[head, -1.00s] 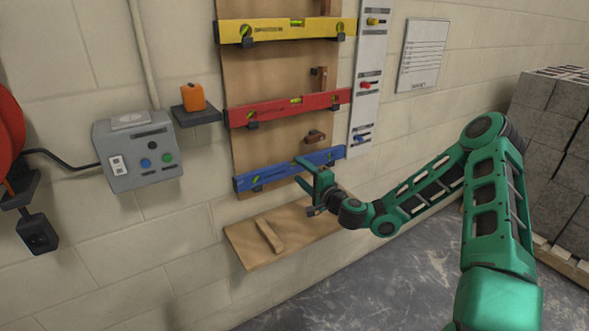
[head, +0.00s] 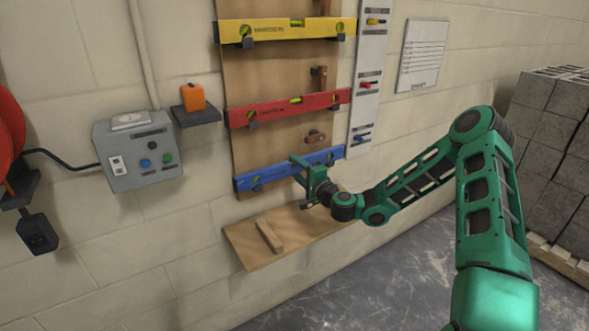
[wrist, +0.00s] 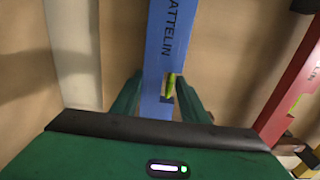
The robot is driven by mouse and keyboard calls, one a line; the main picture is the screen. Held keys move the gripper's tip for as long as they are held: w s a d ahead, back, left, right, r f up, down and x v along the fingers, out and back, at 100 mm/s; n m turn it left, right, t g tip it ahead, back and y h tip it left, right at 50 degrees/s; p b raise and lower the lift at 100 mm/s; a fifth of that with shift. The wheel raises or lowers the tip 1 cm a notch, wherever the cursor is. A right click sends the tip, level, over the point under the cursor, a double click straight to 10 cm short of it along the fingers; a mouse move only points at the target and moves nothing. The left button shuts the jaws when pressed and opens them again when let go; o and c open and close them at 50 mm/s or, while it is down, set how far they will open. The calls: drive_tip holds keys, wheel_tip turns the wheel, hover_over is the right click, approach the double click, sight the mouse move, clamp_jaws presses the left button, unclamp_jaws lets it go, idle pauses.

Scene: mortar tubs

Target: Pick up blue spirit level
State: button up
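The blue spirit level (head: 275,172) hangs on the wooden board, lowest of the levels, tilted up to the right in the head view. My gripper (head: 298,172) is at its right-hand half. In the wrist view the blue level (wrist: 168,50) runs down between the two fingers of my gripper (wrist: 158,98), one on each side. The fingers are apart and look open around the level. Whether they touch it I cannot tell. The level's green vial (wrist: 170,85) shows near the right finger.
A red level (head: 290,108) and a yellow level (head: 270,31) hang above. A wooden shelf (head: 240,240) juts out below. A grey control box (head: 135,165) and an orange object (head: 193,97) on a small bracket are to the left. Grey blocks (head: 560,150) stand at right.

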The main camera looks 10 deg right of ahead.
drive_tip(key=shift+r, duration=1.1)
drive_tip(key=v, duration=1)
idle(0.7)
